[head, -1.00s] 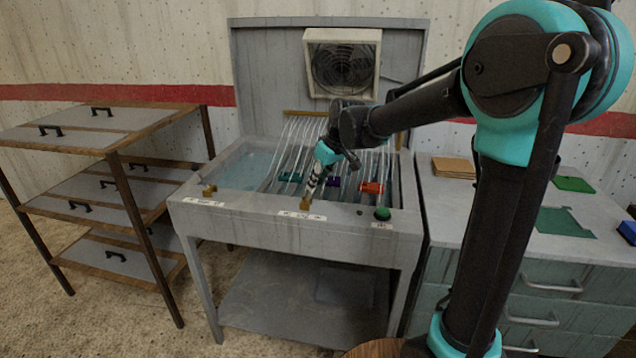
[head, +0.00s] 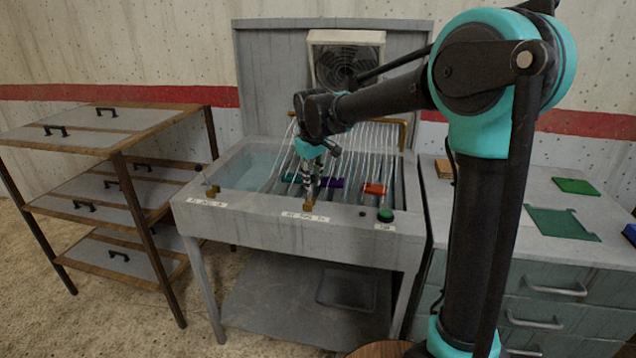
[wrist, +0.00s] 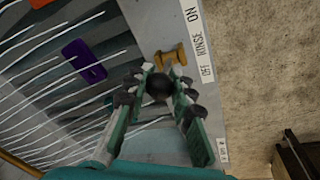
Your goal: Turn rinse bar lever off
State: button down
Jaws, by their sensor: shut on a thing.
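The rinse lever's brass base (head: 309,205) stands on the front rim of the grey sink unit, behind a white label. In the wrist view the brass base (wrist: 172,57) sits beside the label (wrist: 204,55) reading OFF, RINSE, ON. A dark round knob (wrist: 158,87) is between my gripper's fingers (wrist: 160,90), toward the OFF end from the brass base. My gripper (head: 310,188) is shut on this knob and points down, nearly upright. The fingers hide part of the lever's arm.
Another brass fitting (head: 212,191) is at the rim's left and a green button (head: 385,215) at its right. Purple (head: 332,183) and orange (head: 374,188) pieces lie among the thin rods behind. A fan (head: 346,62) hangs above. A drawer cabinet (head: 540,262) stands right, shelves (head: 120,190) left.

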jog(key=shift+w+a+f+h, duration=0.1)
jog(key=shift+a+h, duration=0.25)
jog(key=shift+a, duration=0.5)
jog(key=shift+w+a+f+h, duration=0.15)
jog(key=shift+a+h, duration=0.25)
jog(key=shift+a, duration=0.45)
jog(key=shift+w+a+f+h, duration=0.1)
jog(key=shift+a+h, duration=0.25)
jog(key=shift+a, duration=0.6)
jog(key=c, duration=1.3)
grip_release()
jog(key=shift+o, duration=0.2)
jog(key=v, duration=1.2)
jog(key=shift+w, duration=0.2)
jog(key=shift+s, duration=0.15)
